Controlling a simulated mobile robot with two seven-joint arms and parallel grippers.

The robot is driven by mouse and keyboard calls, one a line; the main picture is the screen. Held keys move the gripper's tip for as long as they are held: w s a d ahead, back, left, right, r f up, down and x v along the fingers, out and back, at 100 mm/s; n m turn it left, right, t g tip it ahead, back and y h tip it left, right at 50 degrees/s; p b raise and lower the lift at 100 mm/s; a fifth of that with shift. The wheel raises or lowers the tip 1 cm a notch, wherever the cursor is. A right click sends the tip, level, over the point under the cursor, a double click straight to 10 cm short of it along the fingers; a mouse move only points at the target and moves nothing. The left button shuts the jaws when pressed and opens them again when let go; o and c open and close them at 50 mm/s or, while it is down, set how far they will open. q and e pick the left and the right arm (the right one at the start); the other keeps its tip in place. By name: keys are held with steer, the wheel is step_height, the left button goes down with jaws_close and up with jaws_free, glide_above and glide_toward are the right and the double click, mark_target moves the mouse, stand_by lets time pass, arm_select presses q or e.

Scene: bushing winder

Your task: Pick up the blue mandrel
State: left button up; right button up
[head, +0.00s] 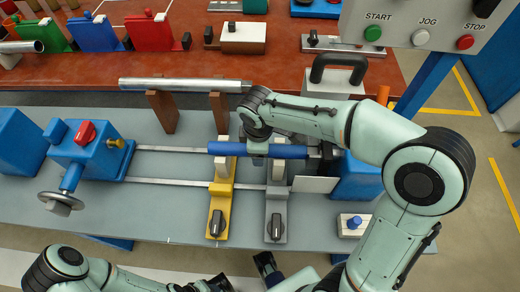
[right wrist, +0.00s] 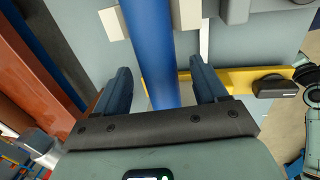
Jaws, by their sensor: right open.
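The blue mandrel (head: 230,149) is a long blue cylinder lying level across the yellow support (head: 220,197) and the grey support (head: 277,207). My right gripper (head: 257,158) is over the mandrel's middle, between the two supports, and its wrist hides part of the mandrel. In the right wrist view, the mandrel (right wrist: 150,45) runs between the two spread dark blue fingers of the right gripper (right wrist: 163,80), with a gap on each side. My left gripper (head: 262,275) is low at the bottom edge, away from the mandrel; its jaws are not clear.
A blue headstock with handwheel (head: 85,150) stands left on the grey bench, with rails running right. A metal bar (head: 180,84) lies on brown stands behind the mandrel. A control box (head: 420,30) hangs top right. Coloured fixtures (head: 95,33) stand on the red-brown table.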

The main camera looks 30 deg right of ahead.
steer(key=shift+f, duration=0.2)
jaws_close()
steer(key=shift+w+r, duration=0.1)
